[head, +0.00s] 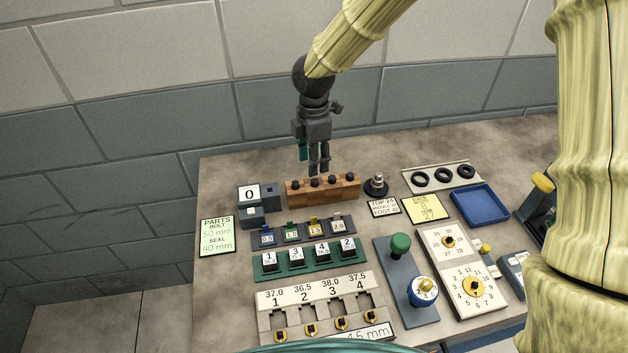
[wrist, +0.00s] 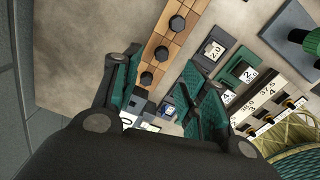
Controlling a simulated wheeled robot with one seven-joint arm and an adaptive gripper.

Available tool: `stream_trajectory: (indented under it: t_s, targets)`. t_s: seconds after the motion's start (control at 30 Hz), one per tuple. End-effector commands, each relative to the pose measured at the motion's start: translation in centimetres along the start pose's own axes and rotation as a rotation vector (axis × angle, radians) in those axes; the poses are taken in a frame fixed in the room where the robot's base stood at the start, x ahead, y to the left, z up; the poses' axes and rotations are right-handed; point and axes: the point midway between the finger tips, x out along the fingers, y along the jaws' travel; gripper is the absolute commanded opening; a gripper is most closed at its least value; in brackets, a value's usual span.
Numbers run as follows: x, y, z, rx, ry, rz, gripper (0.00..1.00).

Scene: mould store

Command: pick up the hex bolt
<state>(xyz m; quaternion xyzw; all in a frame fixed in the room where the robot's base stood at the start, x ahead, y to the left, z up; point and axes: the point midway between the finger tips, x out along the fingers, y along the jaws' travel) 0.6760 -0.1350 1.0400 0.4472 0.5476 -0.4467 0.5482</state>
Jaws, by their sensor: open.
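A wooden block (head: 322,196) stands near the back of the bench, holding several dark hex bolts in a row, including one at the right end (head: 350,177). Only their heads show, so their lengths are hidden. My gripper (head: 319,171) is open and empty, pointing down above the block's left-middle part. In the wrist view the wooden block (wrist: 191,22) runs up and to the right past my open gripper (wrist: 160,98). One bolt head (wrist: 146,78) shows between the fingers, and others lie farther up. The left finger may hide the rest of the row.
A green card (head: 216,234) reads bolt 50 mm, seal 40 mm. Right of the block stand a dark round-based post (head: 376,186), a rack of black rings (head: 441,177) and an empty blue tray (head: 479,206). Numbered blocks (head: 302,233) stand in front.

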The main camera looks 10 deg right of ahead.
Motion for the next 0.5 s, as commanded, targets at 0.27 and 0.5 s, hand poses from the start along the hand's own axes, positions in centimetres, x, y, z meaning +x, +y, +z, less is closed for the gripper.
stream_trajectory:
  t_s: [0.27,0.5]
  targets:
    - [1.6,0.0,-0.1,-0.003,0.000,0.000,0.43]
    - [3.6,-0.2,0.1,-0.003,-0.001,-0.004,0.43]
